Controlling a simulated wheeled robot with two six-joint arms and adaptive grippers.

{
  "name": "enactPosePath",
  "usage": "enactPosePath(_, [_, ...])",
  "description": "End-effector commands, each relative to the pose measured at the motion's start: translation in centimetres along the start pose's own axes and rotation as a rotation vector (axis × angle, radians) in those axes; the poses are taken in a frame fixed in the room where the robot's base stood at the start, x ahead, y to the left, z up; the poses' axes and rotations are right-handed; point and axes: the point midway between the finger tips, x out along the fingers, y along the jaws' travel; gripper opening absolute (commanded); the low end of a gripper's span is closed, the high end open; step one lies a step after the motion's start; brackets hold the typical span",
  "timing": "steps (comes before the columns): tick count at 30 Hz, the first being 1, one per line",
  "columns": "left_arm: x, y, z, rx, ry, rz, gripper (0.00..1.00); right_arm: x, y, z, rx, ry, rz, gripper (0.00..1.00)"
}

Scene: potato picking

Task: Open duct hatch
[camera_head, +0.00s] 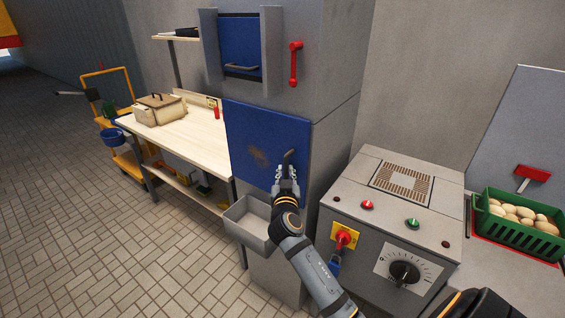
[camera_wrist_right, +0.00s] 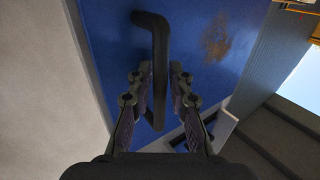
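The lower blue hatch (camera_head: 250,125) is a flat panel with a worn rusty patch, on the front of a tall grey cabinet. It appears closed. Its dark handle (camera_head: 289,156) is near the right edge. The handle (camera_wrist_right: 150,20) and hatch (camera_wrist_right: 195,15) also show in the right wrist view. My right gripper (camera_head: 287,174) is at the handle, its fingers (camera_wrist_right: 158,85) close on both sides of the bar. My left gripper is not in view.
Above is another blue panel (camera_head: 238,38) with a bar handle, and a red lever (camera_head: 295,63) beside it. A grey tray (camera_head: 236,225) juts out below the hatch. A control box (camera_head: 350,205) stands right. A wooden table (camera_head: 190,135) stands left; the left floor is open.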

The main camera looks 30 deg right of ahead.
Motion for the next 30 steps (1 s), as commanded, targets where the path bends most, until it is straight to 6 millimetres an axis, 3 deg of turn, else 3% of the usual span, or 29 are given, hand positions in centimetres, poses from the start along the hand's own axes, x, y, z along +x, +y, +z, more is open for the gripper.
enactPosePath(6, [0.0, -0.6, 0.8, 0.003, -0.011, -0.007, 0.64, 0.0, 0.0, 0.0, -0.001, 0.001, 0.001, 0.21])
enactPosePath(11, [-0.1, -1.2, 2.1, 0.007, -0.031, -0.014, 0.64, 0.0, 0.0, 0.0, -0.001, 0.0, 0.001, 0.0])
enactPosePath(24, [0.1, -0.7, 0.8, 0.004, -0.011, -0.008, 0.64, 0.0, 0.0, 0.2, -0.001, -0.002, 0.003, 0.0])
enactPosePath(30, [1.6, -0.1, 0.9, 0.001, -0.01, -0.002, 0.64, -0.1, 0.1, 0.7, 0.002, -0.004, 0.044, 0.0])
